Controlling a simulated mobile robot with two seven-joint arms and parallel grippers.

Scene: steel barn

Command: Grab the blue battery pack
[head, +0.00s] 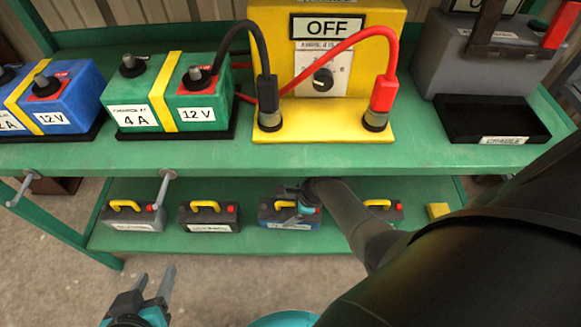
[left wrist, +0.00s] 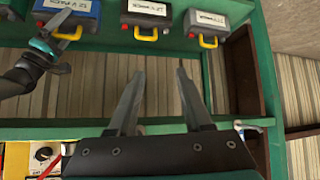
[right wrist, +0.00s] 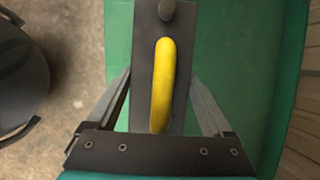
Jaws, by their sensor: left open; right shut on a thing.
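The blue battery pack (head: 270,214), with a yellow handle and white label, sits on the lower green shelf, third from the left. My right gripper (head: 303,199) is at its right part, shut on the pack, and partly hides it. The right wrist view shows the pack's dark top (right wrist: 188,60) and yellow handle (right wrist: 163,85) between the two fingers. In the left wrist view the blue pack (left wrist: 85,9) shows at the upper left, with my right gripper (left wrist: 48,38) against it. My left gripper (head: 158,287) is open and empty in front of the shelf; its fingers show wide apart (left wrist: 160,85).
Grey packs (head: 134,216) and dark packs (head: 209,217) stand beside it on the lower shelf; a yellow block (head: 438,211) is at right. The upper bench (head: 215,155) overhangs them, holding a green battery (head: 205,92), blue battery (head: 60,100), yellow charger (head: 270,50) and black cradle (head: 495,118).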

